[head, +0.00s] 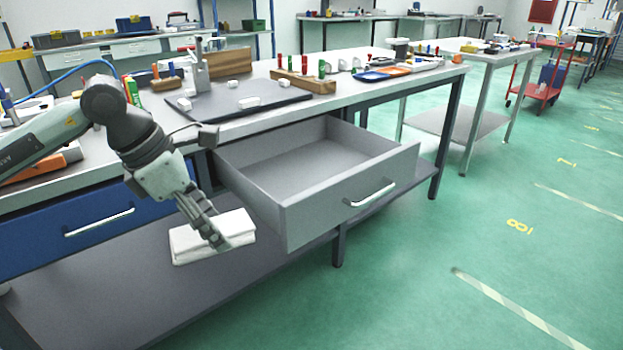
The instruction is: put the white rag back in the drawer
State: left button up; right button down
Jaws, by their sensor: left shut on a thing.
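The white rag (195,242) is a folded, flat bundle to the left of the open drawer. My left gripper (222,243) points down at the rag and is shut on it, with the fingers covering part of its right side. The rag appears held in the air in front of the bench, above the level of the lower shelf. The grey drawer (345,204) is pulled out from under the bench and looks empty inside. Its front has a white bar handle. My right gripper is not in view.
A closed blue drawer (70,228) is at the left under the bench. The benchtop (355,88) above holds a dark plate (240,105) with white blocks and a wooden tool holder (303,81). A grey lower shelf (110,300) runs beneath.

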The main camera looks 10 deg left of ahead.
aim_at(302, 178)
jog(key=i, duration=1)
